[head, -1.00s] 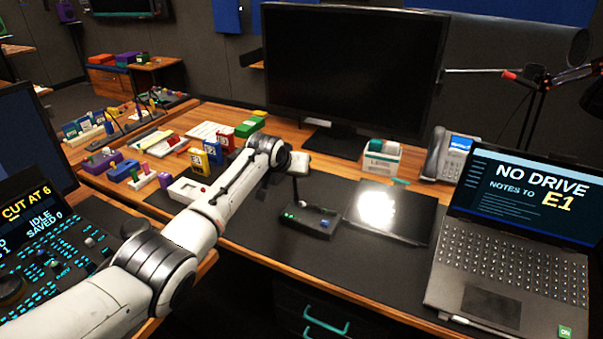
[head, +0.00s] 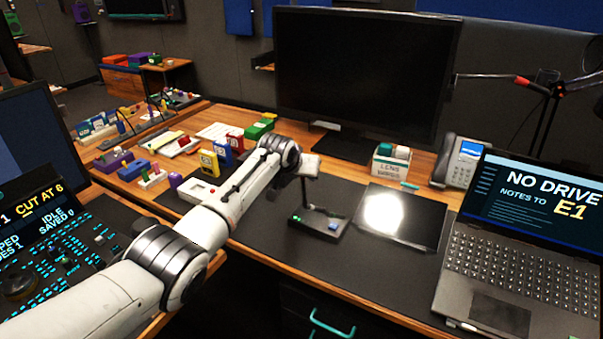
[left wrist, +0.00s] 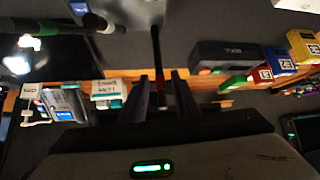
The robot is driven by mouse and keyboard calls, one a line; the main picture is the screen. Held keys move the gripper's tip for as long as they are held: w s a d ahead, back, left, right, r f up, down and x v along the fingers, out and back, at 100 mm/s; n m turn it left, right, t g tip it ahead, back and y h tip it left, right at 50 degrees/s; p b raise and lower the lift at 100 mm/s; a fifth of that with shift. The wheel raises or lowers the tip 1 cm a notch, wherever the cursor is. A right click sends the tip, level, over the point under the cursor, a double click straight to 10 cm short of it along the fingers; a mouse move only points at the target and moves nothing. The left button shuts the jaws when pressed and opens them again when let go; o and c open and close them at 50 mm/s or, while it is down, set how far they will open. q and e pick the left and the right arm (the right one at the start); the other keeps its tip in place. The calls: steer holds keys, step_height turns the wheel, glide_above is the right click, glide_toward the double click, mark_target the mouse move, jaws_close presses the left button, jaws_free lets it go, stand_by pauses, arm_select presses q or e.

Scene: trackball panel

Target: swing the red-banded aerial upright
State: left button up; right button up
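The aerial (head: 304,192) is a thin dark rod rising from a low black unit (head: 322,226) with a green and a blue button on the desk mat. In the head view it looks close to vertical, and its top is hidden at my left gripper (head: 308,174). In the left wrist view, which is upside down, the aerial (left wrist: 156,58) runs between the two fingers, with a red band near its tip. My left gripper (left wrist: 161,80) is open, with a gap visible on both sides of the rod. My right gripper is out of view.
A large monitor (head: 362,75) stands behind the unit. A dark tablet (head: 415,217) lies to its right, then a laptop (head: 515,240). A lens box (head: 391,164) and a phone (head: 458,162) stand behind. Coloured blocks (head: 222,152) sit to the left.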

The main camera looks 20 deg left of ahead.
arm_select(q)
steer(key=shift+s+r, duration=0.3)
steer(key=shift+r, duration=0.1)
steer(key=p+v, duration=0.1)
steer(key=v, duration=0.8)
steer(key=shift+s+p, duration=0.15)
steer(key=shift+p, duration=0.15)
